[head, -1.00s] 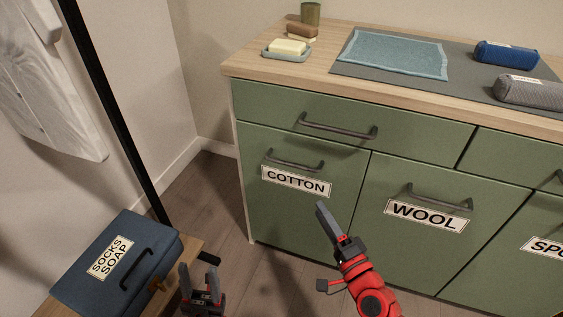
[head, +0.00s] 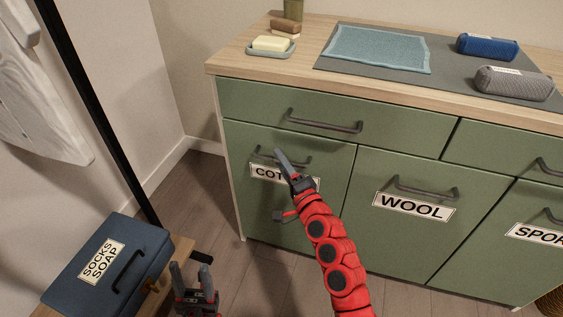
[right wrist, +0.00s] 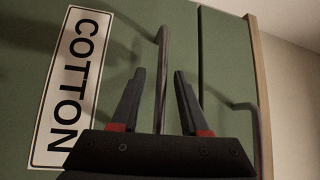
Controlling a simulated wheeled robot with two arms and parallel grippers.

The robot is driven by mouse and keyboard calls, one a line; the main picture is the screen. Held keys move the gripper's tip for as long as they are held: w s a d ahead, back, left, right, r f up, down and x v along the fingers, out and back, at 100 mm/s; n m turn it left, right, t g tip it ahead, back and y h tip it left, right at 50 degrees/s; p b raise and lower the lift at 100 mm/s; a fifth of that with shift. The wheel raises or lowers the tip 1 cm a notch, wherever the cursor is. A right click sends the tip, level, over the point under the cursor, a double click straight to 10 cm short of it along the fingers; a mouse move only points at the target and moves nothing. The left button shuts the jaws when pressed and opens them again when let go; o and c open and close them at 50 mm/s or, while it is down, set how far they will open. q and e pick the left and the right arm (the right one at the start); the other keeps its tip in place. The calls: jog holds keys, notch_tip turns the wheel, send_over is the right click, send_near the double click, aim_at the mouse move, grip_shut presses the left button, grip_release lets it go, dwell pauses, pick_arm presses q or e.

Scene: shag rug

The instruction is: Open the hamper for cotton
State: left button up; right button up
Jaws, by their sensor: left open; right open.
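The cotton hamper (head: 322,205) is a green cabinet front with a white COTTON label (head: 262,172) and a dark bar handle (head: 266,155) above it. It looks closed. My right gripper (head: 283,165) is in front of this handle and covers part of the label in the head view. In the right wrist view the open fingers (right wrist: 158,100) stand on both sides of the handle bar (right wrist: 162,60), with the COTTON label (right wrist: 72,90) to the left. I cannot tell if they touch the bar. My left gripper (head: 193,282) is open and empty at the bottom, near the blue case.
The WOOL front (head: 410,240) with its own handle is to the right. A drawer (head: 250,100) with a handle runs above. A blue case (head: 100,265) labelled SOCKS SOAP sits on a wooden surface at the lower left. Floor (head: 200,200) is clear before the cabinet.

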jog(key=shift+c, duration=0.3)
grip_shut()
dwell(1.2)
